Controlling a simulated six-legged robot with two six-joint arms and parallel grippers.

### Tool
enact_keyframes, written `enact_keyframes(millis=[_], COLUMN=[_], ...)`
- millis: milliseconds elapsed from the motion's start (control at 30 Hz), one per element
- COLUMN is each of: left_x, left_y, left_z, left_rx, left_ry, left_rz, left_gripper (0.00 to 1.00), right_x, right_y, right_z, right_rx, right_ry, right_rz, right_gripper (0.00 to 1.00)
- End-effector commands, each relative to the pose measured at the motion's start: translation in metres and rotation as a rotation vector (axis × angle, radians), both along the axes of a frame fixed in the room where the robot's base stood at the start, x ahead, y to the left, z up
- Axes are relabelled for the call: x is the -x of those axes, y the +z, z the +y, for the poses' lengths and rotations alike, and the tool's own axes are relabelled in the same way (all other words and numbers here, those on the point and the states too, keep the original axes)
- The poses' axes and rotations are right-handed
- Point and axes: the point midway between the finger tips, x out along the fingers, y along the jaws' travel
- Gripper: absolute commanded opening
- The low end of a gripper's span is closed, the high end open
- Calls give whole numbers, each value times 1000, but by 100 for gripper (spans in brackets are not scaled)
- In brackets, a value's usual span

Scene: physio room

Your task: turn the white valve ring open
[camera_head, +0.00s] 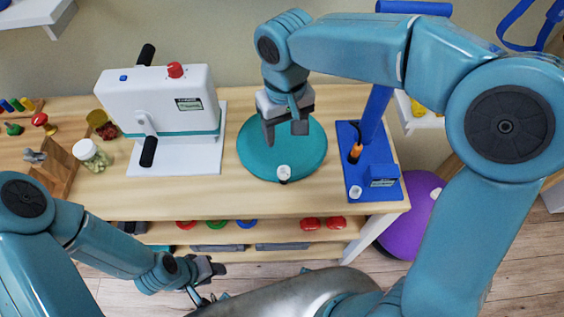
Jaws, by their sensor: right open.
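A small white valve ring (284,172) with a dark base sits at the near edge of a round teal cushion (257,158) on the wooden table. My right gripper (284,133) points down over the middle of the cushion, behind the ring. Its two fingers are apart with nothing between them. The ring is clear of the fingers and not hidden. My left gripper (206,272) is low in the view, in front of the table and away from the cushion. Whether its fingers are apart is unclear.
A white hand-crank machine (160,95) stands left of the cushion. A blue pump stand (375,165) stands close on the right. A jar (91,154) and small coloured items are at far left. The wooden table (240,205) is bare in front of the cushion. A purple ball (408,222) lies right of the table.

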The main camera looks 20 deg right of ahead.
Motion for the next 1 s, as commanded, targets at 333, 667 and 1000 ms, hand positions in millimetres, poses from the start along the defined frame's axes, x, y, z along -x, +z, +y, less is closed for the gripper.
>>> enact_keyframes(millis=[333,667,1000], left_x=[0,0,0], left_y=[-1,0,0], left_z=[0,0,0], left_rx=[0,0,0], left_ry=[0,0,0], left_rz=[0,1,0], left_gripper=[43,43,43], right_x=[7,4,1], right_y=[-77,-141,-156], right_z=[0,1,2], right_rx=[2,2,0], right_ry=[0,0,0], right_rz=[8,5,0], right_gripper=[60,60,60])
